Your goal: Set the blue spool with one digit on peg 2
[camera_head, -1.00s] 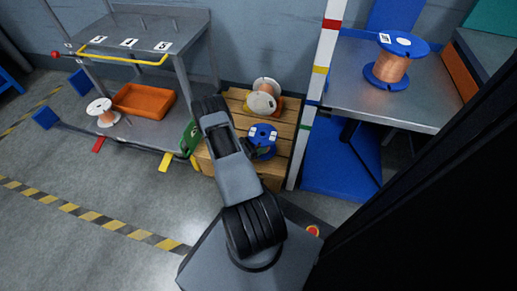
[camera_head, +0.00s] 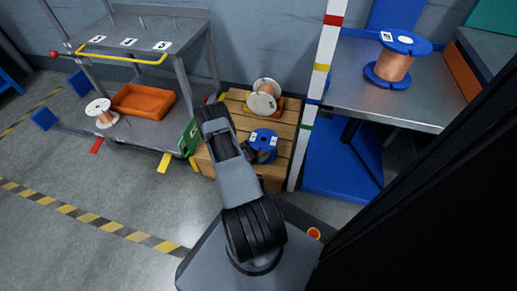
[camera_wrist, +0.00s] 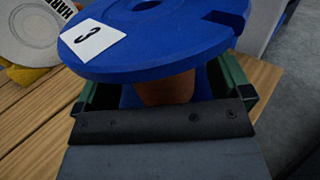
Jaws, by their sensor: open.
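A blue spool (camera_head: 264,138) with copper-coloured winding stands on the wooden pallet. In the wrist view the blue spool (camera_wrist: 165,40) fills the top, with a white label reading 3 on its upper flange. My gripper (camera_wrist: 165,92) is open, its green-sided fingers on either side of the spool's core, below the upper flange. Whether they touch it is hidden. In the head view my gripper (camera_head: 255,152) is mostly hidden by my arm, beside the spool. A second blue spool (camera_head: 396,66) with copper winding stands on the right shelf; its label is too small to read.
A grey rack (camera_head: 140,32) at left carries white number cards; a 2 is not legible. Its lower shelf holds an orange bin (camera_head: 144,101) and a white spool (camera_head: 100,110). A grey-white spool (camera_head: 265,97) lies behind on the pallet (camera_head: 231,99). A striped post (camera_head: 318,80) stands close right.

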